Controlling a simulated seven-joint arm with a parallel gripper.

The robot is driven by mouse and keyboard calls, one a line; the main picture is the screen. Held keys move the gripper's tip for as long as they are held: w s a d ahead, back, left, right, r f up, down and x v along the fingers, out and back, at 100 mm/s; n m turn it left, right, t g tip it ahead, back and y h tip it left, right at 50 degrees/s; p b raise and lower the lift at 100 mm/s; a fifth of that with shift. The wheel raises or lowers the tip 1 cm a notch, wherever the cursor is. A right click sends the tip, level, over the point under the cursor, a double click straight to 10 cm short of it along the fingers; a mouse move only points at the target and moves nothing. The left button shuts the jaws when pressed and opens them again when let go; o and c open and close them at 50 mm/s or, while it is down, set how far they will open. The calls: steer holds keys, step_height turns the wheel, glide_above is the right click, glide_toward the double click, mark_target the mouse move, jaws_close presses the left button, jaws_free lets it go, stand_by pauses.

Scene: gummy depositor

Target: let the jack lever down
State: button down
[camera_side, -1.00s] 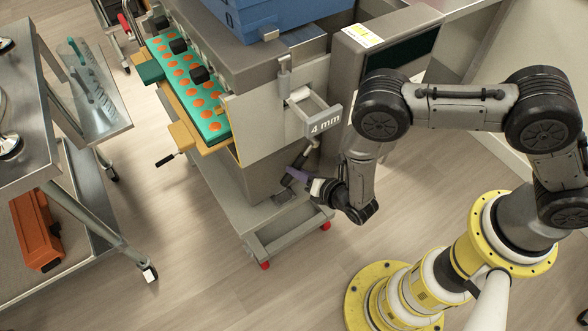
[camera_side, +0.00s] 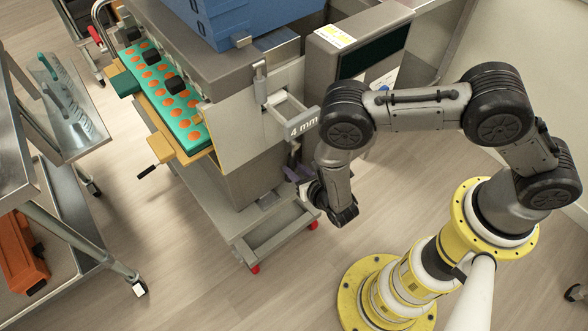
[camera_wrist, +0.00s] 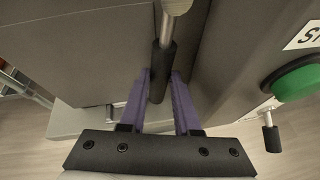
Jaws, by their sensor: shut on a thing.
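The jack lever is a metal rod with a black grip (camera_wrist: 162,75), seen in the wrist view running down from the top edge between my purple fingers. My gripper (camera_wrist: 160,85) is shut on this black grip, with one finger on each side. In the side view my gripper (camera_side: 299,173) is low beside the machine's end, under the "4 mm" bracket (camera_side: 303,127). Only a small dark part of the lever shows there, and my wrist and fingers partly hide it.
The depositor (camera_side: 250,125) stands on a grey wheeled cart (camera_side: 275,232), with a teal mold (camera_side: 181,121) of orange gummies on its far side. A green button (camera_wrist: 296,78) and a black-gripped handle (camera_wrist: 271,138) are right of my gripper. Steel trolleys stand left; floor between is clear.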

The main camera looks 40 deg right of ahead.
steer(key=shift+w+r, duration=0.4)
steer(key=shift+r, duration=0.05)
steer(key=c, duration=1.1)
jaws_free()
steer(key=shift+o, duration=0.9)
steer(key=shift+s+f, duration=0.15)
steer(key=shift+s, duration=0.1)
steer(key=v, duration=1.3)
steer(key=shift+s, duration=0.35)
steer(key=shift+a, duration=0.2)
